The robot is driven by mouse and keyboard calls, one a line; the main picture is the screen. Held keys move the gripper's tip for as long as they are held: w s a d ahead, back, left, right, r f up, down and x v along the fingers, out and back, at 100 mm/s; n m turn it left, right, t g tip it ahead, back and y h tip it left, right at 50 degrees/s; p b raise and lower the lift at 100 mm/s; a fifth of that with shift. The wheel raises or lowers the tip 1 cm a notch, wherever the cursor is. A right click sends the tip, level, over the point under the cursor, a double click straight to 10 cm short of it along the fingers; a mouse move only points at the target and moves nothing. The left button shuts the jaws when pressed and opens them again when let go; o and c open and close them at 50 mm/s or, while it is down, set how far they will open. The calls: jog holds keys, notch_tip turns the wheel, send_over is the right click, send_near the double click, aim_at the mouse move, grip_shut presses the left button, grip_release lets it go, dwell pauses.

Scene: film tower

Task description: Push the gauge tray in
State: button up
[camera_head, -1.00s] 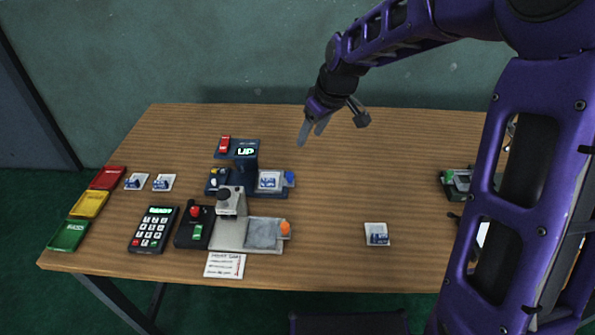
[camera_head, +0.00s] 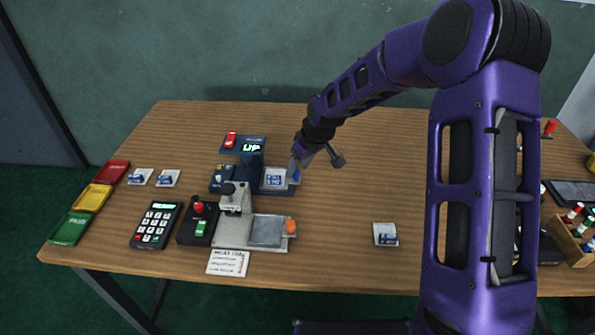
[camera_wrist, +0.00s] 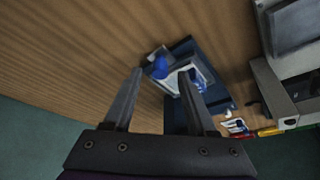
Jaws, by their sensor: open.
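A blue gauge (camera_head: 244,178) with a lit display stands at the middle left of the table. Its tray, with a blue knob (camera_wrist: 160,67), sticks out to the right and carries a white square piece with a blue label (camera_head: 274,179). The knob is mostly hidden behind my gripper in the head view. My gripper (camera_head: 296,170) is open and empty at the tray's right end. In the wrist view the knob lies between and just beyond the two fingertips (camera_wrist: 160,76); I cannot tell whether they touch it.
A grey device (camera_head: 234,232) with an orange-knobbed tray (camera_head: 266,231) stands in front of the gauge. A keypad (camera_head: 156,225) and a button box (camera_head: 198,221) lie left of it. A loose white square piece (camera_head: 385,235) lies to the right. The table's back right is clear.

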jog(key=shift+w+a+f, duration=0.2)
jog(key=shift+f, duration=0.45)
grip_shut()
dwell(1.0)
